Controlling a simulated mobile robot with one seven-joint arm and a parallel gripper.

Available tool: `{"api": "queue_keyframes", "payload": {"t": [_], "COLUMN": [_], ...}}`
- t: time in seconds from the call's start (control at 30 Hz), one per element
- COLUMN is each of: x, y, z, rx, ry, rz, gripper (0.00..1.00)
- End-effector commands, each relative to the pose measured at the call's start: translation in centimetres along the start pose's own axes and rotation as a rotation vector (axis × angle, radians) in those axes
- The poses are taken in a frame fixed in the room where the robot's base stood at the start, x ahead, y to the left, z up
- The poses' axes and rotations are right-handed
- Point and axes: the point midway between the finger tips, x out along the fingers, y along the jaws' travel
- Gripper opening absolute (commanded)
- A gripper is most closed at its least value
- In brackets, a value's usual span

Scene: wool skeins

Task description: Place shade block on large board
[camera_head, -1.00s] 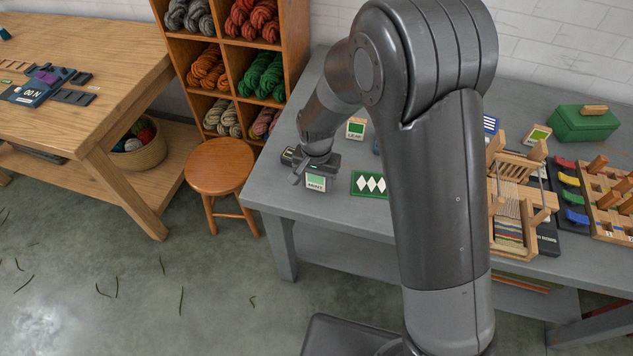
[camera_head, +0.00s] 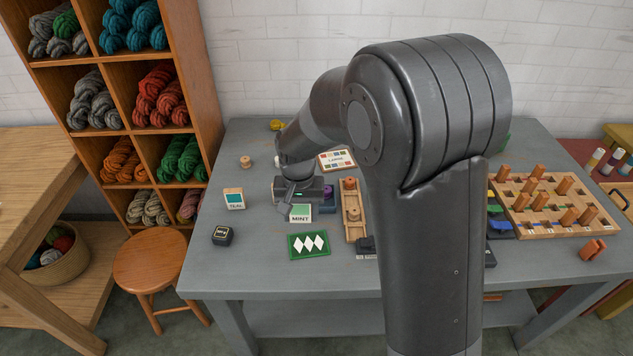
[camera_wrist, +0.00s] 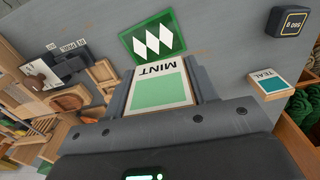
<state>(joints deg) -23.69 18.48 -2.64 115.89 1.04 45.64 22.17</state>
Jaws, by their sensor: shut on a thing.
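The mint shade block (camera_head: 300,213) has a white face with a green patch and the label MINT. My gripper (camera_head: 300,203) is shut on it over the grey table, behind the green card with white diamonds. In the wrist view the block (camera_wrist: 160,88) sits between the two jaws (camera_wrist: 162,92). I cannot tell whether it touches the table. The large board (camera_head: 337,159), a pale card with coloured squares and the label LARGE, lies farther back, partly hidden by my arm.
A teal block (camera_head: 234,198) and a small dark block (camera_head: 222,235) stand to the left. The green diamond card (camera_head: 308,245) lies in front. A pegged rack (camera_head: 545,205) is far right. The front left table is clear.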

Motion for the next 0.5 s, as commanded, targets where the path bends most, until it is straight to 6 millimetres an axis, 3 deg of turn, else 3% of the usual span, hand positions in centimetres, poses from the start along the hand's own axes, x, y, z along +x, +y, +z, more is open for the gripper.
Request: {"api": "queue_keyframes", "payload": {"t": [0.1, 0.27, 0.5], "x": [-0.3, -0.7, -0.8], "y": [1.3, 3.8, 9.4], "z": [-5.1, -11.4, -19.9], "rx": [0.003, -0.003, -0.011], "ry": [0.002, 0.001, 0.001], "rz": [0.001, 0.003, 0.003], "gripper": [0.3, 0.3, 0.3]}}
